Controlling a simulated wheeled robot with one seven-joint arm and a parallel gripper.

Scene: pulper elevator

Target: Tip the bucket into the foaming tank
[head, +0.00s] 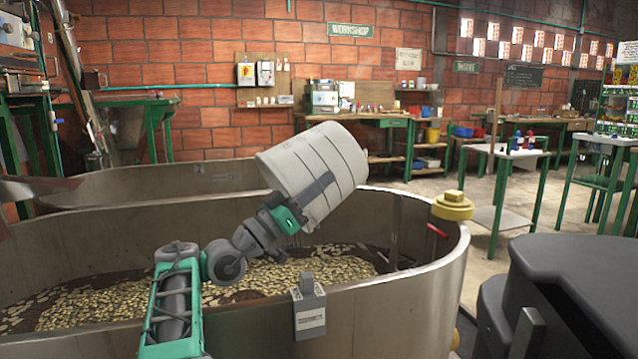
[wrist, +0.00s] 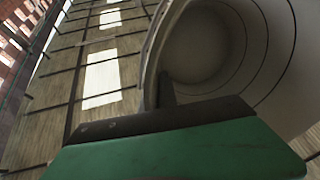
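A pale grey ribbed bucket (head: 315,172) is tilted on its side above a long steel tank (head: 400,300). It fills the upper right of the wrist view (wrist: 275,50), where its hollow inside shows with nothing visible in it. My gripper (head: 318,190) is at the bucket's lower side, its dark fingers against the wall; one finger runs along the rim in the wrist view (wrist: 166,92). It appears to hold the bucket. The tank holds pale beans (head: 260,282) in dark brown liquid. I see no clear foam and nothing pouring out.
A small labelled grey box (head: 309,308) sits on the tank's near rim. Dark grey bodies (head: 580,285) fill the lower right. Workbenches (head: 400,122) line the brick wall, with open floor before them.

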